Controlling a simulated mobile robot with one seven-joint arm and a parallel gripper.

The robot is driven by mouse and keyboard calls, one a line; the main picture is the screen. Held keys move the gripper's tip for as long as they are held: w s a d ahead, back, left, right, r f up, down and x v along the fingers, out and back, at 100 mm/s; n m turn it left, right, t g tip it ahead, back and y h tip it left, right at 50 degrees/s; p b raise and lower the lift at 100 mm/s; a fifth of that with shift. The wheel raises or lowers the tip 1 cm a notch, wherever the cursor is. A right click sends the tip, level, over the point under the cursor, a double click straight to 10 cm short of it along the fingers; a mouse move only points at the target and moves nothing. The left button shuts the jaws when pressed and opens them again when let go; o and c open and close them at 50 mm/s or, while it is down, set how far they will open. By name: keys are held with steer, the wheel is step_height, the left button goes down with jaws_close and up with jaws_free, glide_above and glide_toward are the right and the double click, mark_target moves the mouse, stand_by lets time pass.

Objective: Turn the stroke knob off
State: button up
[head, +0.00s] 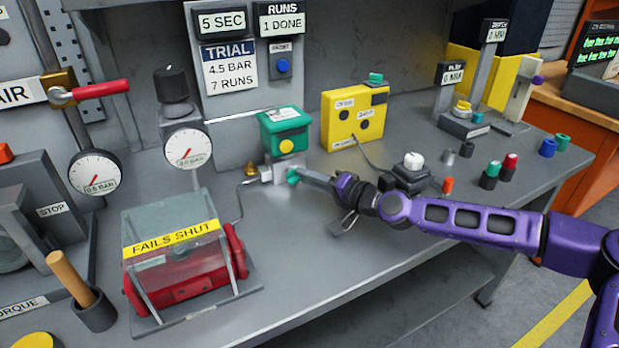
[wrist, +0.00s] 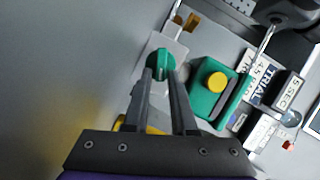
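A small green knob (wrist: 160,62) sits on the front of a pale metal valve block; no name is readable on it. It also shows in the head view (head: 293,177), partly hidden by my fingers. My gripper (wrist: 161,78) reaches it from the right in the head view. In the wrist view the fingertips lie on either side of the knob's narrow green grip and seem to touch it. The knob's exact angle is hard to make out. Above the block is a green housing (head: 284,131) with a yellow button (head: 286,146).
A red actuator labelled FAILS SHUT (head: 172,285) stands left on the grey bench (head: 330,270). A pressure gauge (head: 187,149) is behind it. A yellow box (head: 355,118) stands behind my gripper. A black box with a white knob (head: 413,160) is close behind my wrist.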

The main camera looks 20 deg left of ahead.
steer(key=shift+o, duration=1.2)
steer(key=p+v, duration=0.1)
steer(key=v, duration=1.6)
steer(key=shift+s+d, duration=0.15)
